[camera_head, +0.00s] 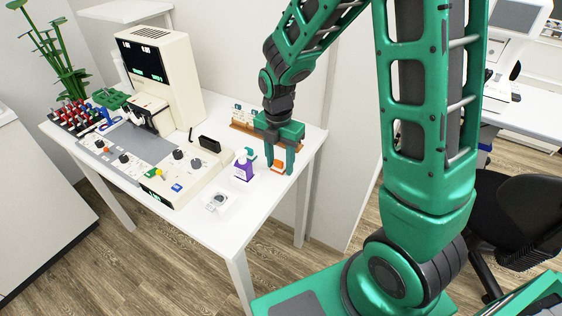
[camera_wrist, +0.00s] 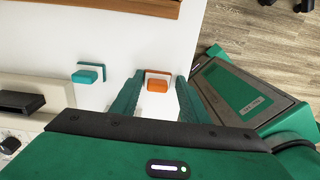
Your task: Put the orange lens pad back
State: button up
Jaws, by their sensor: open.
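The orange lens pad (camera_head: 278,168) is a small orange block near the right end of the white table. In the wrist view the orange pad (camera_wrist: 157,85) lies at an orange-edged square mark, overlapping it in the picture. My gripper (camera_head: 281,173) points down over this spot with its fingers apart. In the wrist view my gripper (camera_wrist: 160,76) has one finger on each side of the orange pad, with gaps showing. I cannot tell whether the fingertips touch the table. A similar teal pad (camera_wrist: 86,76) lies to the left, overlapping a teal mark.
A wooden rack (camera_head: 243,127) stands behind. A cream instrument with knobs (camera_head: 180,172) fills the table's middle. The table's right edge is close to my gripper.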

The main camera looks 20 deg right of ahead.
aim_at(278, 160)
jog(key=shift+w+a+r, duration=0.2)
jog(key=shift+w+r, duration=0.05)
jog(key=shift+w, duration=0.2)
jog(key=shift+w+a+r, duration=0.2)
jog(key=shift+w, duration=0.2)
notch_tip(278, 160, up, 11)
jog(key=s, duration=0.1)
jog(key=shift+d+r, duration=0.15)
jog(key=shift+d, duration=0.05)
jog(key=s+d+r+m, duration=0.1)
jog(key=s+d+m, duration=0.7)
jog(key=s+m, duration=0.4)
jog(key=s+d+m, duration=0.9)
jog(key=s+m, duration=0.2)
jog(key=m, duration=0.8)
jog(key=shift+s+d+r+m, duration=0.25)
jog(key=shift+s+r+m, duration=0.05)
jog(key=shift+s+r, duration=0.1)
jog(key=shift+w+f, duration=0.3)
jog(key=shift+w, duration=0.35)
